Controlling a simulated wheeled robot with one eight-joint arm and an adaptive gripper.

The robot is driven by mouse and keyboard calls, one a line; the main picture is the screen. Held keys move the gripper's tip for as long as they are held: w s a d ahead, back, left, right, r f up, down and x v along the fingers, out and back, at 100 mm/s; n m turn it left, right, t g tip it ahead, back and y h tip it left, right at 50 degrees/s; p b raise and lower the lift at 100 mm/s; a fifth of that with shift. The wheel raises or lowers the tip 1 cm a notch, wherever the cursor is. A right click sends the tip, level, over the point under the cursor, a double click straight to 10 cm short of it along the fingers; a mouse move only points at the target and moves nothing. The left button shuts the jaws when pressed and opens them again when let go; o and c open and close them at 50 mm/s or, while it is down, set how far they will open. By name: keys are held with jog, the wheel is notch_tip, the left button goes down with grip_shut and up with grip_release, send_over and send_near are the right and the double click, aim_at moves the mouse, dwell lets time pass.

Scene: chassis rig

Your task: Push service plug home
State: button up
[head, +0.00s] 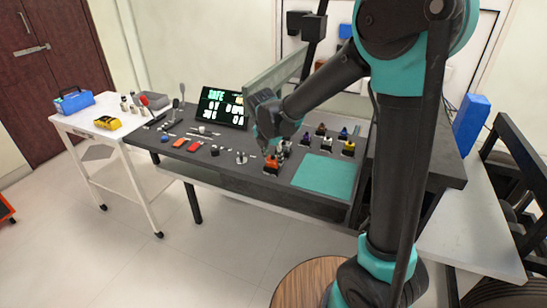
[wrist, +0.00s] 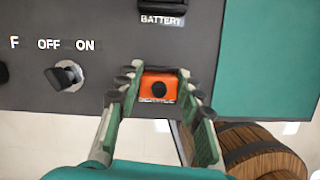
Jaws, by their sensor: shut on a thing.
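The service plug (wrist: 158,82) is an orange block with a dark round spot on its face, in the middle of the wrist view. My gripper (wrist: 157,76) has a finger on each side of it and is shut on it. In the head view the orange plug (head: 272,164) is at the front edge of the dark bench panel, with my gripper (head: 272,146) right above it. How deep the plug sits cannot be told.
An OFF/ON knob (wrist: 66,75) is left of the plug, and a black part marked BATTERY (wrist: 162,8) is beyond it. A teal mat (head: 325,175) lies to the right. A display reading SAFE (head: 221,107) stands behind. Several coloured connectors stand at the back right.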

jog(key=o, duration=1.3)
jog(key=shift+f, duration=0.1)
jog(key=v, duration=1.2)
jog(key=shift+r, duration=0.2)
